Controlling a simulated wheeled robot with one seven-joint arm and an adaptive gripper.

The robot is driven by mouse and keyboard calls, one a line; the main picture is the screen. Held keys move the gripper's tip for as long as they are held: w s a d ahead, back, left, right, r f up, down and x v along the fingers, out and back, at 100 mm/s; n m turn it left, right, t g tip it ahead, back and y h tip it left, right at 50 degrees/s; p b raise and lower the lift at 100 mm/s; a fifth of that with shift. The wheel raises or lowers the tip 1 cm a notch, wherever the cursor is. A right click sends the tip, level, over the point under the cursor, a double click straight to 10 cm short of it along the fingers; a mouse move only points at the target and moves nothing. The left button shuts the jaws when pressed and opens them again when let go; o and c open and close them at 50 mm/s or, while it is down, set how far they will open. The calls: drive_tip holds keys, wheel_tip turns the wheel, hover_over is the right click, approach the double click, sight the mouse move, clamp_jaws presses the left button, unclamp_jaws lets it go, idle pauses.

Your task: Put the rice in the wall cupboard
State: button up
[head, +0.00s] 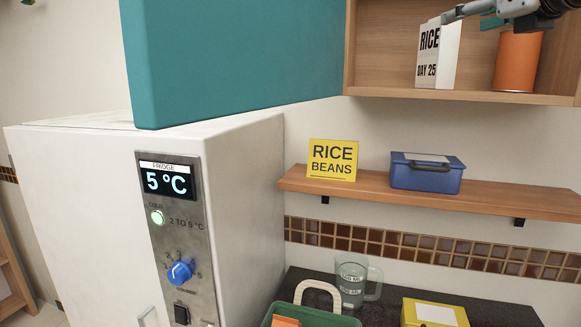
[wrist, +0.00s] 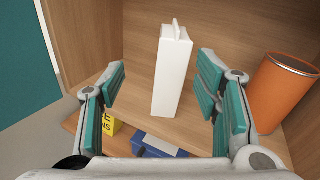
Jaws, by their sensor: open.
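The rice (head: 429,60), a white carton lettered "RICE DAY 25", stands upright on the floor of the open wall cupboard (head: 460,95). In the wrist view the plain white side of the rice (wrist: 171,75) shows between the spread fingers. My gripper (wrist: 162,88) is open, with a visible gap between the carton and the teal pads on each side. In the head view my gripper (head: 470,15) is at the top right, by the carton's upper part, and is partly cut off by the frame. The cupboard's teal door (head: 235,60) is swung open to the left.
An orange canister (head: 517,62) stands in the cupboard right of the rice. On the shelf below (head: 375,185) are a yellow "RICE BEANS" sign (head: 333,160) and a blue box (head: 427,174). A white fridge (head: 245,200) stands at left. A glass jug (head: 352,285) is on the dark counter.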

drive_tip(key=s+a+f+n+g+y, duration=0.1)
drive_tip(key=s+a+f+n+g, duration=0.25)
drive_tip(key=a+f+n, duration=0.5)
drive_tip(key=s+a+f+n+g+y, duration=0.1)
drive_tip(key=s+a+f+n+g, duration=0.3)
drive_tip(key=a+f+n, duration=0.5)
drive_tip(key=s+f+n+g+h, duration=0.2)
drive_tip(key=s+f+n+g, duration=0.2)
drive_tip(key=s+f+n, duration=1.2)
wheel_tip(320, 180, down, 4)
drive_tip(key=shift+d+r+n, duration=0.2)
drive_tip(key=shift+d+n, duration=0.2)
drive_tip(key=shift+n, duration=0.05)
